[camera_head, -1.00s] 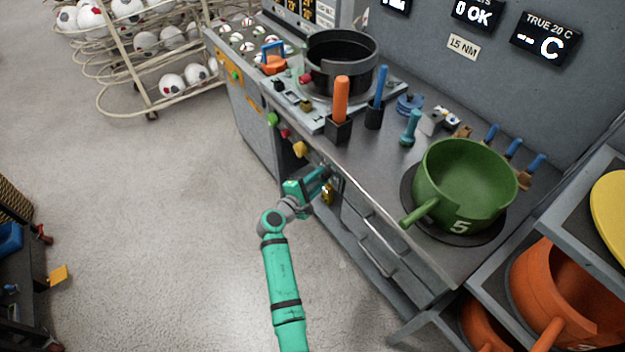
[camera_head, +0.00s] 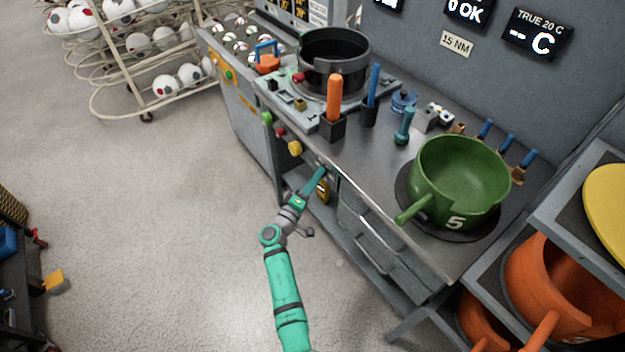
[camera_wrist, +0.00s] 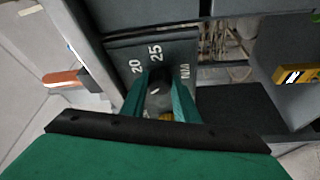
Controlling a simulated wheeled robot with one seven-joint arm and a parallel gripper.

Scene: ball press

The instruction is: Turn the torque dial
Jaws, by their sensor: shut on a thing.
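The torque dial (camera_wrist: 155,89) is a dark grey knob on the bench's front panel, with a small white mark on its face. A dial plate (camera_wrist: 180,50) around it reads 20, 25 and NM; other marks are hidden. My gripper (camera_head: 321,174) reaches the bench front, and its green fingers (camera_wrist: 160,98) stand on both sides of the dial, shut on it. In the head view the dial is hidden behind my gripper. A label reading 15 NM (camera_head: 457,44) is on the back wall.
A yellow-and-black item (camera_head: 322,192) hangs just below my gripper; a yellow item shows at right in the wrist view (camera_wrist: 297,75). A yellow knob (camera_head: 295,149) is up and left. A green pot (camera_head: 455,178) stands on the bench.

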